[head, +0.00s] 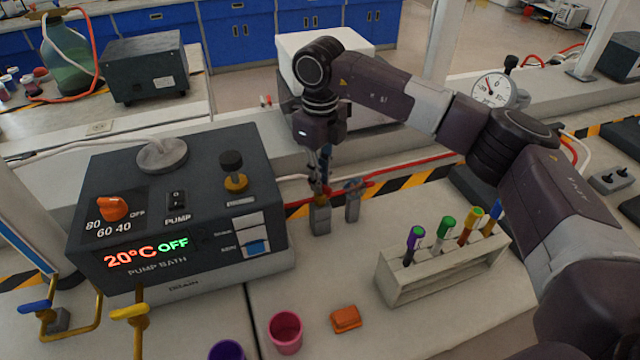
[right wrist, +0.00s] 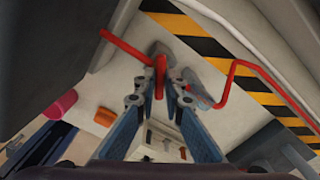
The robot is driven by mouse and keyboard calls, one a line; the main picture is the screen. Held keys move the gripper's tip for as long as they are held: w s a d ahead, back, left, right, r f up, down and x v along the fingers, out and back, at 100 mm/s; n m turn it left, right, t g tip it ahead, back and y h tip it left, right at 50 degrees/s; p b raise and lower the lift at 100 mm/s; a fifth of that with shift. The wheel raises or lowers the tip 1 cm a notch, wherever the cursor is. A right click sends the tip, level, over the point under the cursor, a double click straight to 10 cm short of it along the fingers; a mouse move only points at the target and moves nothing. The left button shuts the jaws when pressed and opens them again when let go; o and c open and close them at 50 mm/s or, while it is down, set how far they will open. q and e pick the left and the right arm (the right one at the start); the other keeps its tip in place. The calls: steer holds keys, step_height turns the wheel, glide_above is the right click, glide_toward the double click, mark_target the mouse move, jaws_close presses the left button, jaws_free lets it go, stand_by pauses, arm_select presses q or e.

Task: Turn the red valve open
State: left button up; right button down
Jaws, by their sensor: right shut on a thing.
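The red valve handle shows in the right wrist view (right wrist: 159,76) between the fingertips of my right gripper (right wrist: 158,98). In the head view the right gripper (head: 322,186) points down from above. It is shut on the red handle, and its fingers hide most of it there. A grey valve body (head: 320,218) stands on the bench just below the fingers. A second grey fitting (head: 352,206) stands close to its right, apart from the gripper. My left gripper is not in view.
A pump bath (head: 190,262) reading 20°C OFF stands at left. A rack (head: 440,275) of capped tubes is at right. A pink cup (head: 286,332), a purple cup (head: 227,350) and an orange block (head: 346,319) are in front. Taps with blue and yellow handles stand at lower left.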

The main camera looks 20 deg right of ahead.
steer(key=n+b, duration=0.2)
steer(key=n, duration=0.3)
steer(key=n+b, duration=0.1)
steer(key=n, duration=0.2)
steer(key=shift+n, duration=0.4)
steer(key=shift+r+n, duration=0.1)
steer(key=shift+n, duration=1.2)
steer(key=c, duration=2)
jaws_free()
step_height(320, 180, up, 12)
